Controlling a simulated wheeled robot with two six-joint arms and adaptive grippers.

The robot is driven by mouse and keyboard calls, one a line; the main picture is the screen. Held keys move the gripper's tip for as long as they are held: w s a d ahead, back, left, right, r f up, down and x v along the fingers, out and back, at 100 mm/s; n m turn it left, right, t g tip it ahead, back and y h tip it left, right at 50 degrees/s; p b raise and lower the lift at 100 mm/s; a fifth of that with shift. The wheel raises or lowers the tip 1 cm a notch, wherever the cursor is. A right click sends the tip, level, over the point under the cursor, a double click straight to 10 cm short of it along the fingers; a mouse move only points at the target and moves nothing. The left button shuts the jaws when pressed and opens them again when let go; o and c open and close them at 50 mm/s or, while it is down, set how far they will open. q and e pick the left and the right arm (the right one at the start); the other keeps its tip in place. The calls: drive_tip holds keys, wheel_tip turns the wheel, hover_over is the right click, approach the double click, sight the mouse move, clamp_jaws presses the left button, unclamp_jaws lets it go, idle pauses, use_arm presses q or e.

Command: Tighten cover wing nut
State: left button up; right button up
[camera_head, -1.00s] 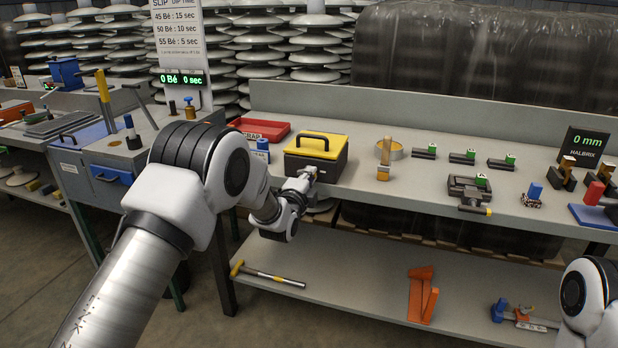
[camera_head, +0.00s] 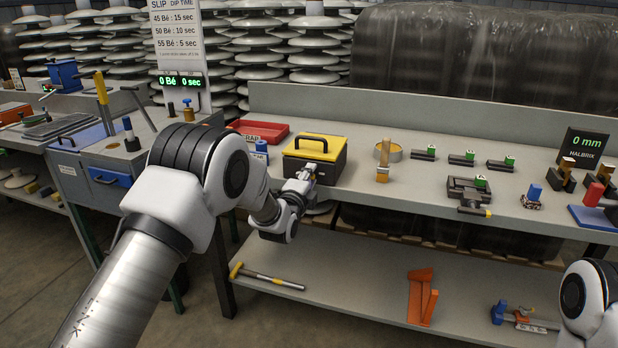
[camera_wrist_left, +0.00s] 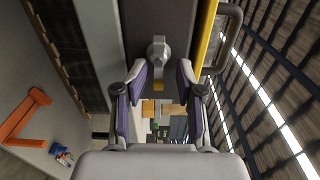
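A dark box with a yellow lid (camera_head: 319,148) and a black handle stands at the front edge of the bench. In the left wrist view, its dark side carries a grey metal wing nut (camera_wrist_left: 158,49), with the yellow lid edge (camera_wrist_left: 206,32) to the right. My left gripper (camera_head: 306,176) is at the box's front side. In the left wrist view, its two purple-padded fingers (camera_wrist_left: 156,82) are apart, one on each side of the wing nut's line, with gaps visible and nothing gripped. My right gripper is out of view; only part of the right arm shows.
A red scrap tray (camera_head: 259,131) lies behind and left of the box. A wooden-handled brush (camera_head: 383,160) and several gauges stand to the right on the bench (camera_head: 420,185).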

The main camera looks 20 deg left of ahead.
use_arm(q)
drive_tip(key=s, duration=1.2)
drive_tip(key=shift+a, duration=0.2)
drive_tip(key=shift+f, duration=0.1)
